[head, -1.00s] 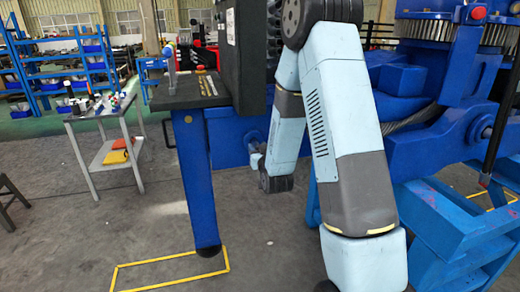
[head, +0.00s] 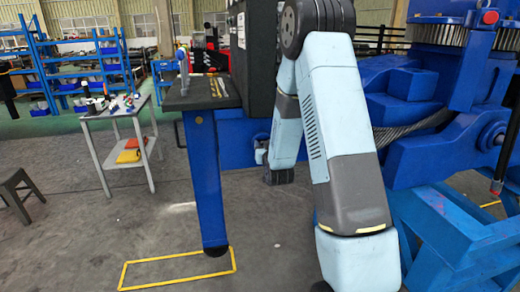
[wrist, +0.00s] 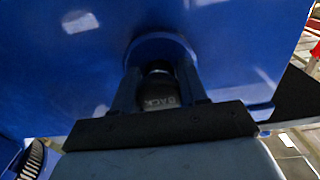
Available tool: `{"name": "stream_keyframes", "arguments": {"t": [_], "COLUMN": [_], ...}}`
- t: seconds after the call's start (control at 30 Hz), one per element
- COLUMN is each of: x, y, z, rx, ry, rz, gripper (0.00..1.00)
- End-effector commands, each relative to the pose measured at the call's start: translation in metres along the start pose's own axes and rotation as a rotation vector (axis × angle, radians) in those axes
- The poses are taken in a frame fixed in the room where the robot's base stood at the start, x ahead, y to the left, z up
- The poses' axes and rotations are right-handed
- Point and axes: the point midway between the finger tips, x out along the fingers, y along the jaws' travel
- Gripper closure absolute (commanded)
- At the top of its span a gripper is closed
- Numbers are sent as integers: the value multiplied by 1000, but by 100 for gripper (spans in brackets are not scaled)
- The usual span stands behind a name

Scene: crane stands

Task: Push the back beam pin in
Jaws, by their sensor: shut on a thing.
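The back beam pin (wrist: 160,97) shows in the wrist view as a dark round piece with lettering that looks like "BACK" upside down. It sits in front of a round blue collar (wrist: 160,50) on a broad blue beam surface (wrist: 225,60). My gripper (wrist: 160,80) is shut on the pin, one dark finger on each side, with its tips close to the collar. How deep the pin sits is hidden. In the head view my own arm fills the middle, and I cannot make out the pin there.
A blue leg (head: 206,185) with a black foot stands left of my arm, above a yellow floor outline (head: 178,270). Blue crane structure (head: 455,225) crowds the right side. A grey work table (head: 125,108) and a stool (head: 20,190) stand at the left. The floor between is open.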

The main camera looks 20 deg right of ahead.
Motion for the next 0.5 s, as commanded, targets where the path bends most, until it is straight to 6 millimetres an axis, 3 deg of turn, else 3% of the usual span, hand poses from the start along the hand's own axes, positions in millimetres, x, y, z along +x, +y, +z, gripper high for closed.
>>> {"name": "stream_keyframes", "arguments": {"t": [0.3,0.33,0.5], "x": [4,4,3], "y": [2,3,3], "z": [-4,-4,-3], "rx": [0,0,0], "ry": [10,11,8], "rz": [6,6,7], "gripper": [100,55,39]}}
